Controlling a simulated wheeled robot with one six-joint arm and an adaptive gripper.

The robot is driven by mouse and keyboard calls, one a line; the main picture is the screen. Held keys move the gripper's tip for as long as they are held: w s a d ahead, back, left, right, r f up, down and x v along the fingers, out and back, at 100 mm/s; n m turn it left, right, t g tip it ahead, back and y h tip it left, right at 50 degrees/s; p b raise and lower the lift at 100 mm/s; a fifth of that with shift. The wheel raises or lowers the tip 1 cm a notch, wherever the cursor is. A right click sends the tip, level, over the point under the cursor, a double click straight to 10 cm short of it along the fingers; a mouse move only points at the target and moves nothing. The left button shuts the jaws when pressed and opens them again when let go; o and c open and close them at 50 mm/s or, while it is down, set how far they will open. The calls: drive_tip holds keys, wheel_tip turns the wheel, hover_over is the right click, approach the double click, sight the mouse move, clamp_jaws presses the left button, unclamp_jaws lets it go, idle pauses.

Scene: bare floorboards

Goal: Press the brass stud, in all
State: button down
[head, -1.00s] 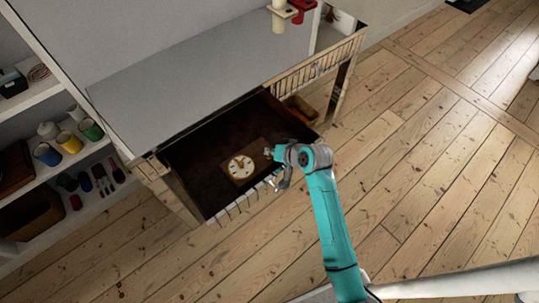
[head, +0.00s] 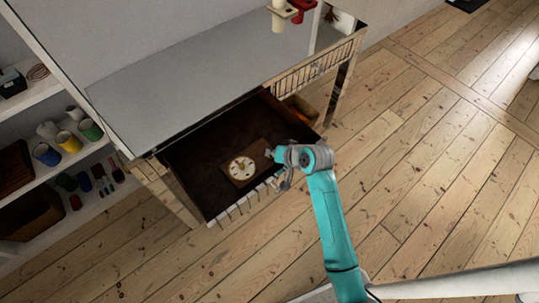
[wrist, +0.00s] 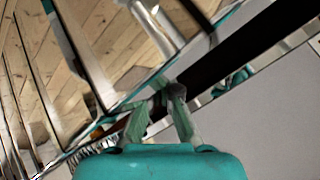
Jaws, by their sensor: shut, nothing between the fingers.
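An open drawer (head: 195,175) with a dark inside juts from a grey-topped desk. In it lies a brown wooden block with a round white dial (head: 242,168) that has brownish marks. A brass stud is too small to tell apart in the head view. My gripper (head: 271,154) is just right of the block, over the drawer's front right part. In the wrist view my gripper's greenish fingers (wrist: 159,98) are shut and empty, in front of mirrored panels. The dial does not show clearly there.
The desk's grey top (head: 190,85) overhangs the back of the drawer. A white shelf at left holds several mugs (head: 47,154). A red and a cream object (head: 284,15) are at the top. Bare floorboards (head: 430,150) are clear at right.

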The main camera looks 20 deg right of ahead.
drive_tip(key=shift+w+r, duration=0.1)
drive_tip(key=shift+r, duration=2.5)
